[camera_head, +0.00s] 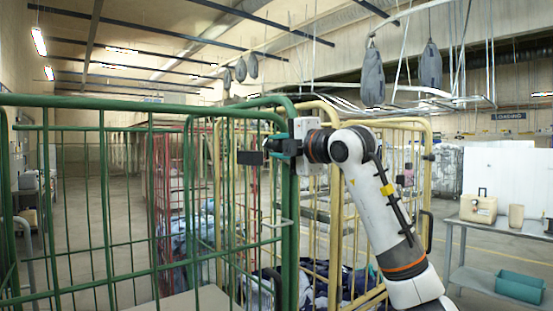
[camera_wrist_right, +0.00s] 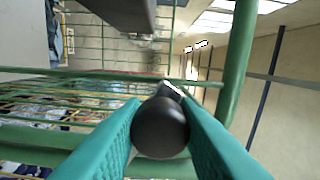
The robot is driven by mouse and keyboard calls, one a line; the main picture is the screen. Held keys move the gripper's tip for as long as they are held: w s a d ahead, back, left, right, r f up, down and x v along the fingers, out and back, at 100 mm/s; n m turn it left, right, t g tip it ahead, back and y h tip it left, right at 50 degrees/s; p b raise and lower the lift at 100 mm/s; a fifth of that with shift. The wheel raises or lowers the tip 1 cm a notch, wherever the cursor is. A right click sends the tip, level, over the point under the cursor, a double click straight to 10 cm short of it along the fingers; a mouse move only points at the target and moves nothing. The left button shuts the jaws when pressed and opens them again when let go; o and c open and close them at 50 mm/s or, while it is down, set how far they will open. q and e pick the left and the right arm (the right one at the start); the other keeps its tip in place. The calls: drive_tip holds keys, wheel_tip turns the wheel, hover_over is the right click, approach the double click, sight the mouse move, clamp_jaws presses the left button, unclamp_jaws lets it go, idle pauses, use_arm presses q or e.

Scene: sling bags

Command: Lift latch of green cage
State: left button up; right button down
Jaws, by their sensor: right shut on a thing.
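The green cage (camera_head: 102,200) stands at the left and centre, its tall posts and bars near me. In the head view my right gripper (camera_head: 270,147) reaches in from the right to the upper part of the cage's corner post. In the right wrist view the teal fingers of the gripper (camera_wrist_right: 160,130) are shut on a dark round knob (camera_wrist_right: 160,128), which looks like the end of the latch. Green cage bars and a post lie just behind the knob. The latch's base is mostly hidden by the gripper. My left gripper is not in view.
A yellow cage (camera_head: 420,180) stands right behind the green one, and a red cage (camera_head: 165,180) is further back. Bags (camera_head: 325,275) lie inside the cages.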

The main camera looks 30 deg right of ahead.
drive_tip(key=shift+d+r+m, duration=0.25)
drive_tip(key=shift+r+m, duration=0.25)
drive_tip(key=d+r+m, duration=0.1)
drive_tip(key=m, duration=0.1)
drive_tip(key=d+r+m+p, duration=0.2)
drive_tip(key=d+m, duration=0.1)
drive_tip(key=shift+w+r+m, duration=0.15)
drive_tip(key=shift+w+m, duration=0.05)
drive_tip(key=shift+m, duration=0.1)
drive_tip(key=shift+w+d+r+m+p, duration=0.1)
drive_tip(key=shift+d+r+m+p, duration=0.1)
drive_tip(key=shift+d+m+p, duration=0.75)
drive_tip(key=shift+w+d+r+m+p, duration=0.1)
drive_tip(key=shift+d+r+m+p, duration=0.15)
drive_tip(key=shift+d+m, duration=1.25)
drive_tip(key=shift+a+m, duration=0.15)
drive_tip(key=shift+m, duration=0.1)
drive_tip(key=c, duration=1.1)
unclamp_jaws()
drive_tip(key=shift+f, duration=0.1)
drive_tip(key=shift+s, duration=0.15)
drive_tip(key=s+b, duration=0.1)
drive_tip(key=s, duration=0.3)
drive_tip(key=s+b, duration=0.1)
drive_tip(key=s, duration=0.3)
drive_tip(key=s+d+b, duration=0.1)
drive_tip(key=s+b, duration=0.1)
drive_tip(key=s, duration=0.1)
drive_tip(key=shift+s+d, duration=0.1)
drive_tip(key=shift+s, duration=0.3)
